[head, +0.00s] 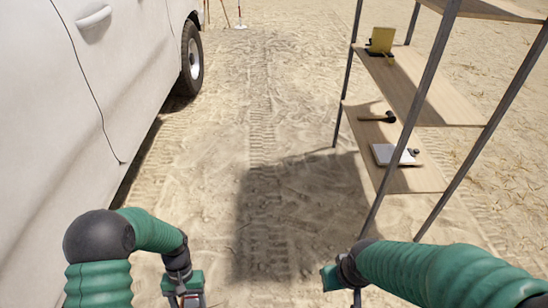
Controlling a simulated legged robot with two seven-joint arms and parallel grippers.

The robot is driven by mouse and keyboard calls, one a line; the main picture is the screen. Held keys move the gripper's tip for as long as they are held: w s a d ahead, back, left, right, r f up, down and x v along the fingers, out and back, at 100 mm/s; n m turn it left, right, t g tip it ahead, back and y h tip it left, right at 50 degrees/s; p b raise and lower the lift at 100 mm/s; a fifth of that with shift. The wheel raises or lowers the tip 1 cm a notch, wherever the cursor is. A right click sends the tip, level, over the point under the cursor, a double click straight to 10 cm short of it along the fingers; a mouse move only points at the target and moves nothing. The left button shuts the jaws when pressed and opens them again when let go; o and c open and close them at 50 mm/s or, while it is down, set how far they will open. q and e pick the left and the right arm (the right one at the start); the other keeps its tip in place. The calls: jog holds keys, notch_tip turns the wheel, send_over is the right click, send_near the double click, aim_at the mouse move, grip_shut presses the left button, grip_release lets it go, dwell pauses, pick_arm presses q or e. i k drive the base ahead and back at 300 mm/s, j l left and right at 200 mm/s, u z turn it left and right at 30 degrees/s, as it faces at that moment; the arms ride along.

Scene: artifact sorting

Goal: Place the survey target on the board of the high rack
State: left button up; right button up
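The high rack (427,100) stands at the right with dark metal posts and pale wooden boards. Its top board (490,8) is cut by the upper frame edge. I cannot pick out a survey target for certain. My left gripper (186,297) is at the bottom, left of centre, pointing down. A small reddish and pale patch shows at its tips, cut by the frame edge, and I cannot tell if it is something held. My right gripper (340,283) is at the bottom centre-right, left of the rack's near post, its fingers mostly out of sight.
A yellow box-like item (382,40) stands on the middle board (430,95). A hammer (380,117) and a clipboard-like item (392,154) lie on the lower board (420,180). A white vehicle (60,130) fills the left. Sandy ground (265,90) between is clear; poles (239,14) stand far back.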

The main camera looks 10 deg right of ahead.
aim_at(395, 73)
jog(key=i, duration=2.25)
jog(key=i+z, duration=0.4)
jog(key=i+j+z, duration=0.15)
jog(key=z, duration=0.2)
jog(key=i+j+z, duration=0.2)
jog(key=z, duration=0.2)
jog(key=i+j+z, duration=0.35)
